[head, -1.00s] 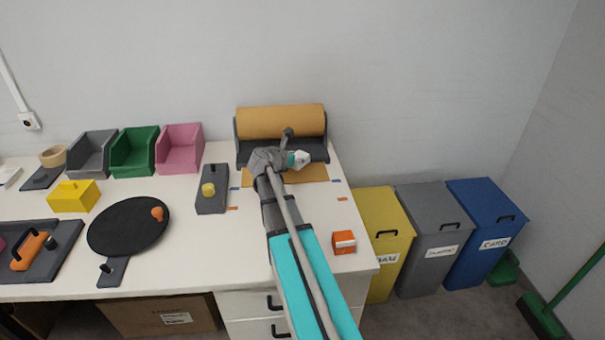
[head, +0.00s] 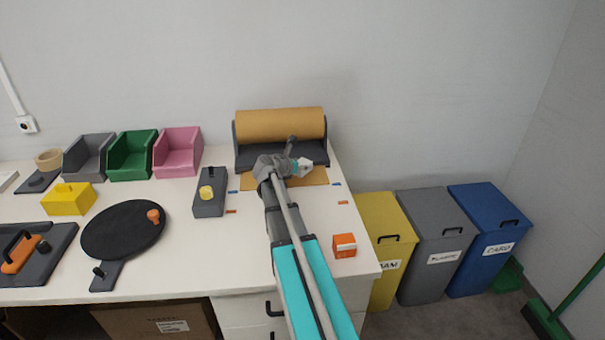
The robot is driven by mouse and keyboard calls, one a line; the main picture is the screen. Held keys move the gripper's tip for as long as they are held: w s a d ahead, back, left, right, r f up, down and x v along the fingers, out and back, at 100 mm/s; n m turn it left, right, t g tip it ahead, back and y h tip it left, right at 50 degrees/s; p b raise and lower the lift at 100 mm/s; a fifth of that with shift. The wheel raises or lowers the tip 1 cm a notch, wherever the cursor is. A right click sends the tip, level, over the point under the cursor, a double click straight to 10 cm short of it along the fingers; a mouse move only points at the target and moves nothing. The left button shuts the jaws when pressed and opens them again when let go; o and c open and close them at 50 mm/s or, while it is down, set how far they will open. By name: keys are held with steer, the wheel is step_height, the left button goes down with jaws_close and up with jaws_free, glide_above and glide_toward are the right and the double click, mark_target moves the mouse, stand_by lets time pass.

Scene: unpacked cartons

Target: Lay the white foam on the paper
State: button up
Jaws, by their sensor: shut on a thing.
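The brown paper (head: 318,178) lies flat on the bench as a strip in front of the large paper roll (head: 280,124). My gripper (head: 299,168) is over the strip, close to the roll's dark stand. A small white piece, which looks like the white foam (head: 306,162), shows at its tip, and the gripper is shut on it. My wrist and arm hide the left and front of the strip. I cannot tell whether the foam touches the paper.
An orange box (head: 344,247) stands near the bench's front right corner. Pink (head: 178,153), green and grey trays line the wall. Yellow, grey and blue bins stand right of the bench.

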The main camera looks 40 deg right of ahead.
steer(key=shift+f+b, duration=1.05)
steer(key=shift+f, duration=0.3)
steer(key=shift+f, duration=0.1)
steer(key=o, duration=0.8)
steer(key=shift+c, duration=0.2)
steer(key=shift+r, duration=0.2)
steer(key=shift+s+a+r, duration=0.1)
steer(key=shift+a, duration=0.2)
steer(key=p+v, duration=0.4)
steer(key=v, duration=0.7)
steer(key=shift+a+r+p, duration=0.1)
steer(key=shift+a+p, duration=0.1)
steer(key=shift+p, duration=0.15)
